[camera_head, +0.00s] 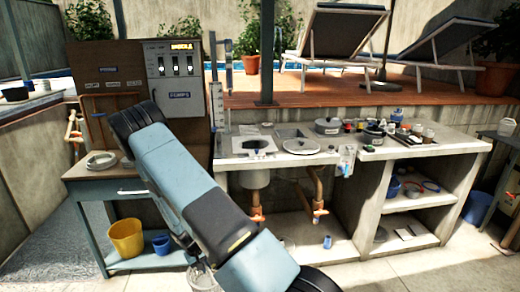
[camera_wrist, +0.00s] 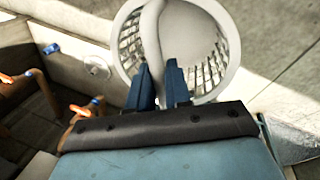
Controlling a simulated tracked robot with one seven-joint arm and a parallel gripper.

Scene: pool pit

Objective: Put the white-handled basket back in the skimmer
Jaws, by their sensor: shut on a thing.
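The white basket (camera_wrist: 232,50) fills the top middle of the wrist view, with slotted walls and a broad white handle (camera_wrist: 152,28) across it. My gripper (camera_wrist: 158,80) has its blue fingers closed on the handle, one on each side. The fingers hide part of the basket. In the head view, a square white-framed opening (camera_head: 254,144), which looks like the skimmer, is set in the counter above a pale round body (camera_head: 254,178). My gripper cannot be made out in the head view. A pale rounded thing (camera_head: 203,278) shows partly behind my arm; I cannot tell if it is the basket.
A round lid (camera_head: 301,146) lies right of the opening, with a grey pot (camera_head: 328,126) and small jars beyond. Orange-handled pipes (camera_head: 318,195) stand below the counter. A yellow bucket (camera_head: 126,238) sits on the left bench's lower shelf. Open paving lies in front.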

